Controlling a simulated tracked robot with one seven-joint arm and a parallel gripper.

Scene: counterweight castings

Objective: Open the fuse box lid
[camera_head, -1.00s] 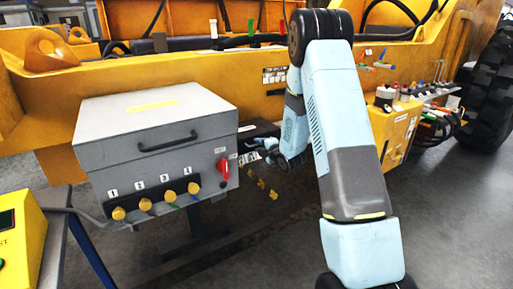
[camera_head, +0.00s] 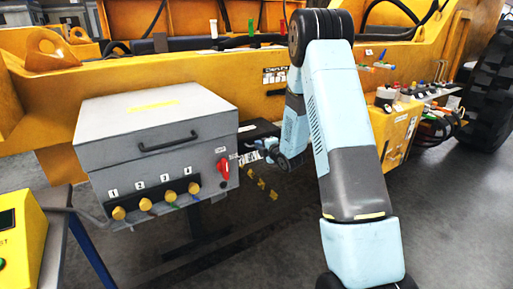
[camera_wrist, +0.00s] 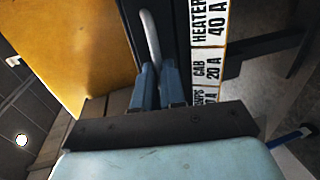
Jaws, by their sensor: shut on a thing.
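The fuse box (camera_head: 257,132) is a black box on the yellow machine's side, right of the grey cabinet, partly hidden by my arm. Its dark lid (camera_wrist: 175,28) fills the upper middle of the wrist view. A light grey handle (camera_wrist: 150,35) stands along the lid and runs down between my fingers. My gripper (camera_wrist: 160,78), also in the head view (camera_head: 262,151), is shut on this handle. The lid looks closed. A white label strip (camera_wrist: 208,45) beside it reads HEATER 40 A and CAB 20 A; its lower end is hidden.
A grey cabinet (camera_head: 160,130) with a black handle, a red switch and several yellow knobs stands close left of my gripper. A yellow unit (camera_head: 397,130) with cables is to the right. The yellow machine frame (camera_head: 190,70) runs behind. Open floor lies in front.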

